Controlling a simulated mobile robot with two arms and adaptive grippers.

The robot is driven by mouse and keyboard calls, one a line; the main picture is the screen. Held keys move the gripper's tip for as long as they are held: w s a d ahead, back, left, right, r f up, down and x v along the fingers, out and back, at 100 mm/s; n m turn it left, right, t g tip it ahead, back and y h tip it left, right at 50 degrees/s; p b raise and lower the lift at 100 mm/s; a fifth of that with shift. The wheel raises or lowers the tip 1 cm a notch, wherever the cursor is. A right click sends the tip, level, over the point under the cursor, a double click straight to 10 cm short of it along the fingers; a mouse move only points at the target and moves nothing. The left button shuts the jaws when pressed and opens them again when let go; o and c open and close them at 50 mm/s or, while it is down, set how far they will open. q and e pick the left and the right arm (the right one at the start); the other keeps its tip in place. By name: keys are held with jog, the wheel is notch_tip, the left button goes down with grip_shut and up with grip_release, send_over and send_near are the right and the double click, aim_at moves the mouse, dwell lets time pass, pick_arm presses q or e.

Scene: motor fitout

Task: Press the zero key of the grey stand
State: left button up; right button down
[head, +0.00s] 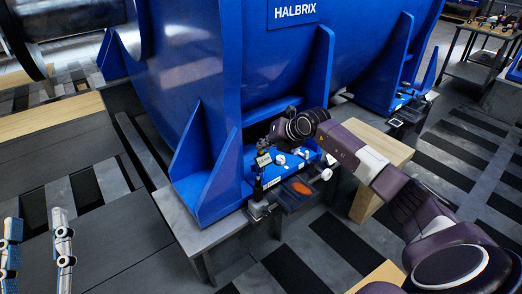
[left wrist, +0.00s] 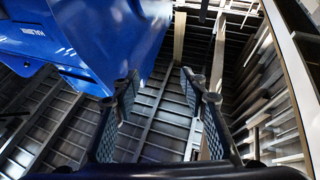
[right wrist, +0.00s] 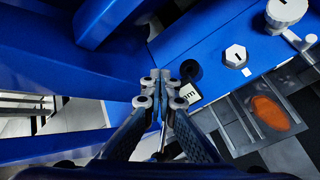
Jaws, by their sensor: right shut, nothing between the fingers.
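A small dial stand with a dark upright post (head: 257,187) and a grey foot (head: 260,209) stands at the front corner of the blue motor's foot. In the right wrist view a small part of its pale face, lettered "mm" (right wrist: 188,92), shows just beside my right fingertips. My right gripper (right wrist: 163,85) is shut and empty, its tips close over the stand's head; I cannot tell whether they touch it. I cannot make out the zero key, which may be behind the fingers. My left gripper (head: 38,232) is open and empty at the far left, away from the stand.
The large blue motor (head: 275,60) and its upright ribs rise close behind and left of the stand. A hex bolt (right wrist: 236,56) and a pale round knob (right wrist: 286,12) stand nearby. A dark tray with an orange patch (head: 301,188) is right of the stand.

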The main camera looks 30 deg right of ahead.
jog(key=shift+r, duration=0.2)
jog(key=shift+r+p, duration=0.55)
jog(key=shift+p, duration=0.2)
pick_arm(q)
notch_tip(320, 180, down, 8)
jog(key=w+g+y, duration=0.1)
jog(key=w+g, duration=0.1)
jog(key=g, duration=0.2)
jog(key=shift+a+f+y, duration=0.2)
jog(key=shift+a+y, duration=0.1)
jog(key=shift+w+g, duration=0.1)
jog(key=shift+g, duration=0.2)
